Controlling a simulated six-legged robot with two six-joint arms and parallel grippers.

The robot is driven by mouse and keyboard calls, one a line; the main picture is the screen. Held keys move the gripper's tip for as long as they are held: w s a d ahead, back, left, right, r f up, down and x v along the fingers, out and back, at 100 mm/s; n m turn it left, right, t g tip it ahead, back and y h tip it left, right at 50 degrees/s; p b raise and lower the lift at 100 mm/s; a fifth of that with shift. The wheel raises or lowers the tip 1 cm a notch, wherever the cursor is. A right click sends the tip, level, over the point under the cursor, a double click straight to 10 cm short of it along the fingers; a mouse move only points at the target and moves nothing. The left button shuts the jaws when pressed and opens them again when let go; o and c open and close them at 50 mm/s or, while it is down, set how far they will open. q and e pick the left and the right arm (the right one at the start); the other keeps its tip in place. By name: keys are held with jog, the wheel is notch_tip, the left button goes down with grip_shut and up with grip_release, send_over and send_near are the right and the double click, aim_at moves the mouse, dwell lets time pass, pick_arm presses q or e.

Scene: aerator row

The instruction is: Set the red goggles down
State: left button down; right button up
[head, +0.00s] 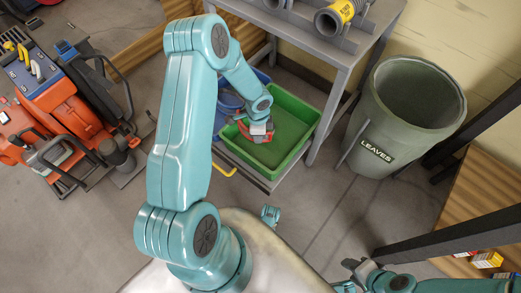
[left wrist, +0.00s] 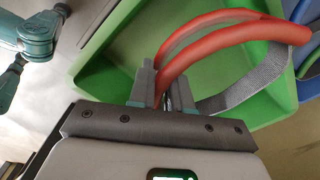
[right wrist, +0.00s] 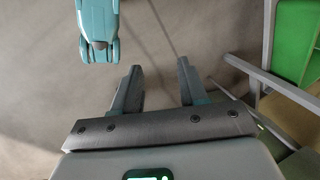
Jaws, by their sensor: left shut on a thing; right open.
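The red goggles (left wrist: 225,32) have a red frame and a grey strap (left wrist: 245,85). My left gripper (left wrist: 165,85) is shut on the frame's edge. In the head view the goggles (head: 258,137) show small below my left gripper (head: 258,127), over the green tray (head: 308,106) on the lower shelf of a grey stand. I cannot tell whether the goggles touch the tray floor. My right gripper (right wrist: 160,85) is open and empty, above the concrete floor. It also shows at the bottom right of the head view (head: 355,266).
A blue bin (head: 228,100) with blue contents adjoins the green tray on its left. The grey stand's upper shelf (head: 330,45) overhangs behind. A grey-green LEAVES bin (head: 371,150) stands right. Orange machines (head: 70,110) stand left. The green tray's right part looks bare.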

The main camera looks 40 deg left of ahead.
pick_arm(q)
notch_tip(320, 180, down, 7)
jog(key=shift+r+b, duration=0.1)
jog(key=shift+b, duration=0.95)
notch_tip(320, 180, down, 3)
jog(key=shift+b, duration=0.7)
jog(key=shift+w+f, duration=0.1)
jog(key=shift+f, duration=0.2)
jog(key=shift+r, duration=0.15)
pick_arm(e)
jog(key=shift+t, duration=0.3)
jog(key=f, duration=0.2)
jog(key=w+f, duration=0.1)
jog(key=f, duration=0.1)
jog(key=shift+d, duration=0.4)
pick_arm(q)
jog(key=shift+f, duration=0.2)
jog(key=c, duration=1.1)
grip_release()
jog(key=shift+o, duration=0.2)
pick_arm(e)
jog(key=shift+w+f, duration=0.15)
jog(key=shift+f, duration=0.05)
pick_arm(q)
jog(key=shift+r, duration=0.1)
